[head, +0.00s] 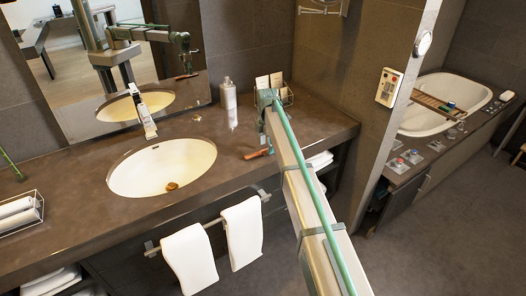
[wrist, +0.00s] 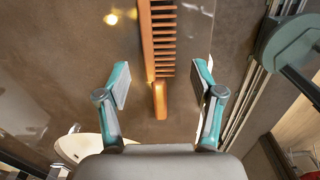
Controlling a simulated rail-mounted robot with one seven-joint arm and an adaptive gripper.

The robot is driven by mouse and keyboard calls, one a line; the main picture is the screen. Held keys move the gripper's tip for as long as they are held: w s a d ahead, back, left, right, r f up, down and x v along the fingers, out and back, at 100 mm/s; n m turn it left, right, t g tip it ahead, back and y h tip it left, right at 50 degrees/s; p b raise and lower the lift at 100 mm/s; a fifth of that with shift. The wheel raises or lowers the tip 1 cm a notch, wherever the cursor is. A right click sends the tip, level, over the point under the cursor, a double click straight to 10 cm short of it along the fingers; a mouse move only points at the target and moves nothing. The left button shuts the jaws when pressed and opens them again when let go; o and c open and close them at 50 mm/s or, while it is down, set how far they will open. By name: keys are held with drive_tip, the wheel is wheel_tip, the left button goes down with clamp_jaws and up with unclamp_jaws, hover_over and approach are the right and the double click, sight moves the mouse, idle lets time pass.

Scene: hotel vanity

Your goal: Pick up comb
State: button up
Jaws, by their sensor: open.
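The orange-brown comb (head: 257,153) lies on the dark vanity counter, to the right of the sink. In the wrist view the comb (wrist: 159,97) runs from the top edge down the middle, its teeth pointing right and its narrow end nearest me. My gripper (wrist: 162,84) is open and empty, with one teal finger on each side of the comb's narrow end and clear gaps on both sides. In the head view my arm reaches over the counter, and the gripper is mostly hidden around the comb. I cannot tell its exact height above the counter.
The white sink (head: 162,167) with its faucet (head: 143,112) is left of the comb. A white bottle (head: 229,103) and a wire rack (head: 276,90) stand behind it. White towels (head: 190,258) hang on the front rail. A wall rises at the counter's right end.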

drive_tip(key=shift+f, duration=0.9)
drive_tip(key=c, duration=1)
drive_tip(key=shift+c, duration=0.2)
drive_tip(key=shift+r, duration=0.15)
